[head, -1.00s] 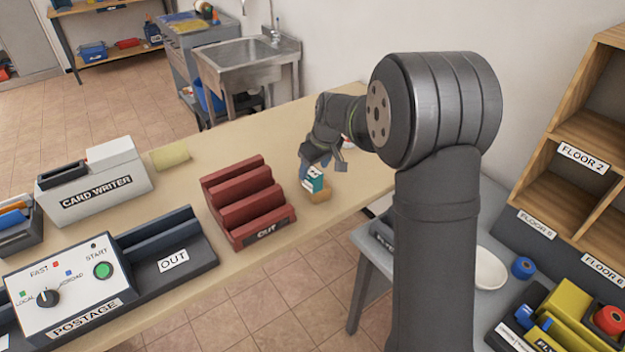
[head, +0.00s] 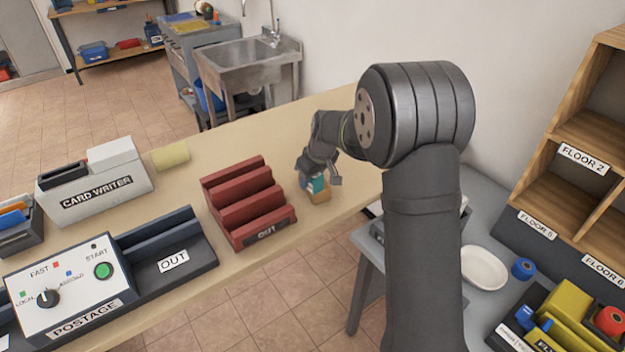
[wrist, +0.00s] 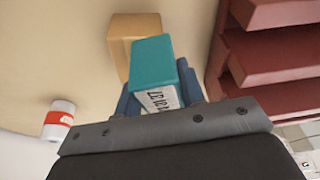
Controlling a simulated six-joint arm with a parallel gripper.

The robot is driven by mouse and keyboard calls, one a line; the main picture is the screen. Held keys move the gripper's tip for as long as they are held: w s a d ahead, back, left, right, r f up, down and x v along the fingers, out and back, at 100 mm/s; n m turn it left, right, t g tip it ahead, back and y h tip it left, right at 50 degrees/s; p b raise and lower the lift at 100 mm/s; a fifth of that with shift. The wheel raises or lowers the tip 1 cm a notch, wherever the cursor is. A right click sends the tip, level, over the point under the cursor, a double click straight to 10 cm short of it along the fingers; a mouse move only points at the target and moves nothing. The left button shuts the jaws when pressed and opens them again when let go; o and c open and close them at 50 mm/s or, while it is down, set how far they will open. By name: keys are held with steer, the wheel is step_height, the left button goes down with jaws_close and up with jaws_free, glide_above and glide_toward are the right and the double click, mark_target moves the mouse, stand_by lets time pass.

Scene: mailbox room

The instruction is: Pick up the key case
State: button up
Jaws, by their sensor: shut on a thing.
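A teal case (wrist: 152,58) with a white printed label sits between the blue fingers of my gripper (wrist: 160,88) in the wrist view. I take it for the key case; its label is not readable. My gripper is shut on it. In the head view, my gripper (head: 312,180) is low over the table, with the teal case (head: 318,184) partly hidden by it. A tan block (wrist: 134,36) is right beside the case in the wrist view. It also shows in the head view (head: 322,197); whether they touch is unclear.
A red stepped OUT rack (head: 245,205) stands close to the left of my gripper. A white and red cylinder (wrist: 60,118) lies on the table (head: 350,172) in the wrist view. The table's front edge is near. A yellow pad (head: 170,155) lies farther left.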

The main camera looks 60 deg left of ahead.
steer(key=shift+r, duration=0.5)
steer(key=v, duration=0.4)
steer(key=shift+w+a, duration=0.25)
steer(key=shift+w, duration=0.05)
steer(key=shift+w+d+r+m, duration=0.6)
steer(key=shift+w+d+r, duration=2.35)
steer(key=shift+d, duration=1.1)
steer(key=s+a+f, duration=0.2)
steer(key=a, duration=0.1)
steer(key=s+a+f, duration=0.2)
steer(key=a, duration=0.1)
steer(key=s+a+f, duration=0.2)
steer(key=a, duration=0.1)
steer(key=shift+s+f, duration=0.25)
steer(key=shift+s, duration=0.1)
steer(key=shift+f, duration=2)
steer(key=shift+f, duration=0.1)
